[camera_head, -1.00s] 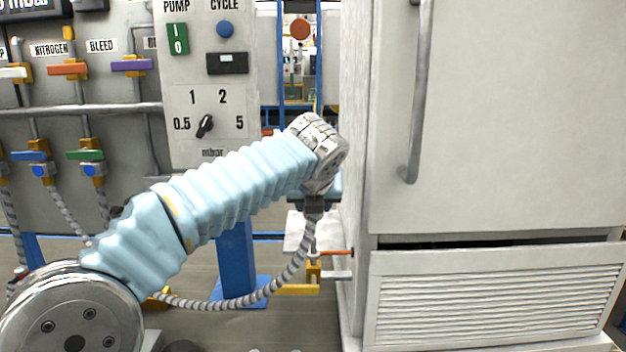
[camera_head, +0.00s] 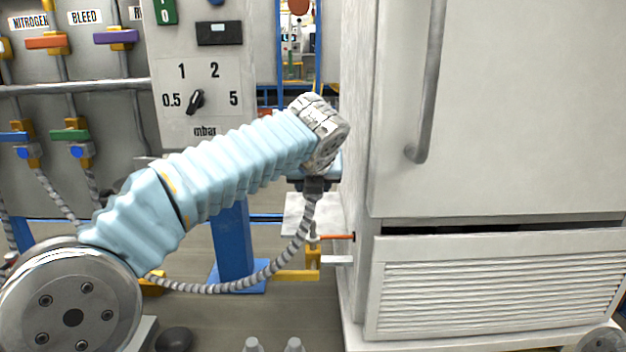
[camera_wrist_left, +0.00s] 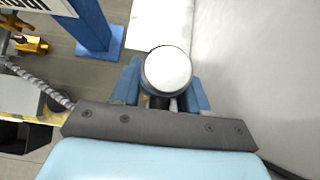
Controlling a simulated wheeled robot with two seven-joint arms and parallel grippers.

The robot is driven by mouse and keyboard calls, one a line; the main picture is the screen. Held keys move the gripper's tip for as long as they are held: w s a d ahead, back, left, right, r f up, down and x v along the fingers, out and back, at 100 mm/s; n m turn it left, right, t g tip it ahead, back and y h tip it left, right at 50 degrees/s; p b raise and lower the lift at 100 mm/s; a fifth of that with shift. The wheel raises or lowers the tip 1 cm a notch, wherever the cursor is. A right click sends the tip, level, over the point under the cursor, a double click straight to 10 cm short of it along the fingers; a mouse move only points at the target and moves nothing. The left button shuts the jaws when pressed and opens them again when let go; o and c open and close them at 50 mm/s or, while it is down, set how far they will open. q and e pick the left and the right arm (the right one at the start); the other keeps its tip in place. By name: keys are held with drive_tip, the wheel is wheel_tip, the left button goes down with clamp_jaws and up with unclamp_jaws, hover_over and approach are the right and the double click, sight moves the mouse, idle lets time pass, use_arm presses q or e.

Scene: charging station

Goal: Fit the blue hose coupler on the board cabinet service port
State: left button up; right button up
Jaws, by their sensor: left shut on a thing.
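My left gripper (camera_head: 315,183) is at the end of the light blue sleeved arm, close to the left side of the white cabinet (camera_head: 500,110). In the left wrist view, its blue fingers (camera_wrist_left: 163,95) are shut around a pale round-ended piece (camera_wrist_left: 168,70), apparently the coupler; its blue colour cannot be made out. A grey ribbed hose (camera_head: 296,245) hangs from the gripper and loops left behind the arm. Low on the cabinet's left side, below the gripper, is a fitting with an orange lever (camera_head: 337,237) and yellow body (camera_head: 313,256), possibly the service port. My right gripper is not in view.
A grey panel with a knob (camera_head: 196,101) and a manifold of coloured valves (camera_head: 70,135) stands at the left. A blue post (camera_head: 233,245) rises behind my arm. The louvred grille (camera_head: 490,290) fills the cabinet's lower front. Floor shows between post and cabinet.

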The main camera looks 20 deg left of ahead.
sight(313, 223)
use_arm(q)
drive_tip(key=shift+f+b, duration=1.05)
drive_tip(key=shift+f, duration=0.95)
drive_tip(key=shift+r, duration=0.1)
drive_tip(key=shift+p, duration=0.4)
drive_tip(key=shift+p, duration=0.4)
drive_tip(key=shift+p, duration=0.35)
drive_tip(key=shift+f+b, duration=1.65)
drive_tip(key=shift+f, duration=1.05)
